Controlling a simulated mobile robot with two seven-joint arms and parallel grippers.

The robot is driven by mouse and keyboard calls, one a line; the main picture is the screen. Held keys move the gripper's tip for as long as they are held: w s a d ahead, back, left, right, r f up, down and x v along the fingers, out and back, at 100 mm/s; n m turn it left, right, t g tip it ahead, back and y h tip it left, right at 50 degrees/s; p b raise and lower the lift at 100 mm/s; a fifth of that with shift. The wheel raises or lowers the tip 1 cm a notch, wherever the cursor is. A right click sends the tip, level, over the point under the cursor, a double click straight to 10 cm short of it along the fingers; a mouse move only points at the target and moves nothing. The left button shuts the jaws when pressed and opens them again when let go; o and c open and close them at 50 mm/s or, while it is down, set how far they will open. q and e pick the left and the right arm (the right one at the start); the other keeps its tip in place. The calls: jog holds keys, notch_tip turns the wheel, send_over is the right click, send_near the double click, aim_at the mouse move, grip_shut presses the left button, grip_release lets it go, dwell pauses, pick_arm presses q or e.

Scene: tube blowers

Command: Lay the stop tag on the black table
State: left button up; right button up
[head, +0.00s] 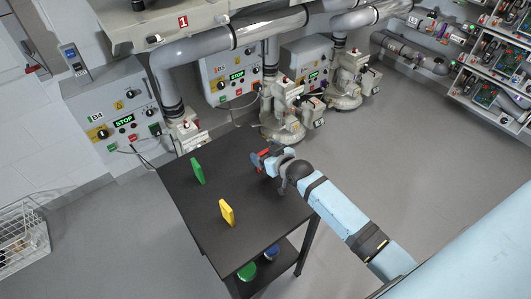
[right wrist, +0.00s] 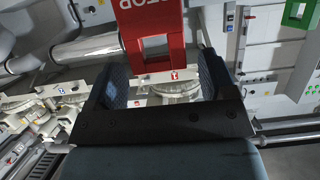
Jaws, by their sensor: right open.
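The red stop tag (head: 262,160) is at the back right of the black table (head: 235,185). In the right wrist view the stop tag (right wrist: 149,22) shows white lettering upside down, and its end with a square opening is between my fingers. My right gripper (head: 268,160) is over the table's right side, open around the tag. In the right wrist view my right gripper (right wrist: 155,75) shows a gap beside the tag. Whether the tag touches the table top is hidden. My left gripper is not in view.
A green tag (head: 198,171) and a yellow tag (head: 227,212) stand on the table. Green (head: 247,271) and blue (head: 271,252) round items are on the lower shelf. Machines and control boxes (head: 122,110) line the wall behind. The table's front middle is clear.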

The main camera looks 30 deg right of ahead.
jog(key=v, duration=1.1)
jog(key=shift+s, duration=0.35)
jog(key=s+a+f+g+p, duration=0.1)
jog(key=s+a+f+p, duration=0.1)
jog(key=s+a, duration=0.4)
jog(key=s+a+f+n+g+y+p, duration=0.1)
jog(key=s+a+f+p, duration=0.2)
jog(key=s+a, duration=0.3)
jog(key=s, duration=0.5)
jog(key=shift+s+g+p, duration=0.3)
jog(key=shift+g, duration=0.1)
jog(key=shift+a, duration=0.1)
